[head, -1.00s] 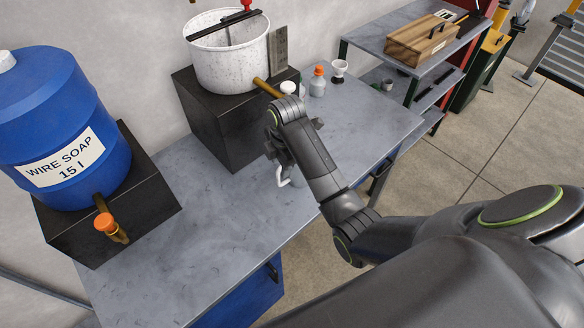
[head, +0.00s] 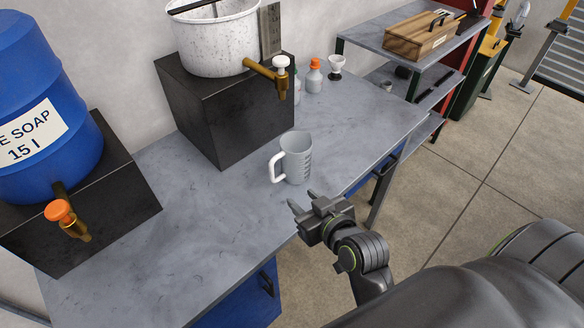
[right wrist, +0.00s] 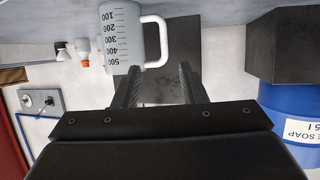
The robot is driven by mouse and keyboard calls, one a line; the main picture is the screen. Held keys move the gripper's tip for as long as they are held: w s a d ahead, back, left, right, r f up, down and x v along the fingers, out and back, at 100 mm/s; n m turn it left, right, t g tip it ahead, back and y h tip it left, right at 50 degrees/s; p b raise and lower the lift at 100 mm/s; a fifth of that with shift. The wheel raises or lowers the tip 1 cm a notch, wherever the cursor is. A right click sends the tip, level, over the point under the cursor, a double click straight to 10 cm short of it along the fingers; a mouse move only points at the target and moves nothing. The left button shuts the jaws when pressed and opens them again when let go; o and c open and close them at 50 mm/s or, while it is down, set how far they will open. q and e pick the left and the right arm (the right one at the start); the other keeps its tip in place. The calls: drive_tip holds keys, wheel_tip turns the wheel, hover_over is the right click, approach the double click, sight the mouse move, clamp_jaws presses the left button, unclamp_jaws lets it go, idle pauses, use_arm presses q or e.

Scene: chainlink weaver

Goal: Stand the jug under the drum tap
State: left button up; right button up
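A grey-white measuring jug (head: 298,162) stands upright on the bench near its front edge, its white handle to the left. It also shows, inverted, in the right wrist view (right wrist: 122,38). The blue soap drum (head: 35,130) at left has a brass tap with an orange knob (head: 68,220). The white speckled pot (head: 215,45) has a brass tap with a white knob (head: 268,76), behind the jug. My right gripper (head: 303,201) is open and empty, in front of the jug and apart from it. My left gripper is not in view.
Black blocks bear the drum (head: 125,205) and the pot (head: 225,115). The bench (head: 165,245) is clear between the drum's block and the jug. Small bottles (head: 314,76) stand at the back right. A shelf with a wooden box (head: 420,38) stands beyond.

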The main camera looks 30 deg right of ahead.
sight(273, 178)
drive_tip(key=p+x, duration=0.2)
drive_tip(key=x, duration=0.9)
drive_tip(key=shift+w+f, duration=0.15)
drive_tip(key=shift+w, duration=0.1)
drive_tip(key=shift+w+a+f+p, duration=0.25)
drive_tip(key=shift+w+f+p, duration=0.15)
drive_tip(key=shift+w, duration=0.25)
drive_tip(key=shift+f+p+x, duration=0.2)
drive_tip(key=shift+p+x, duration=0.15)
drive_tip(key=shift+x, duration=1.55)
drive_tip(key=shift+s, duration=0.15)
clamp_jaws()
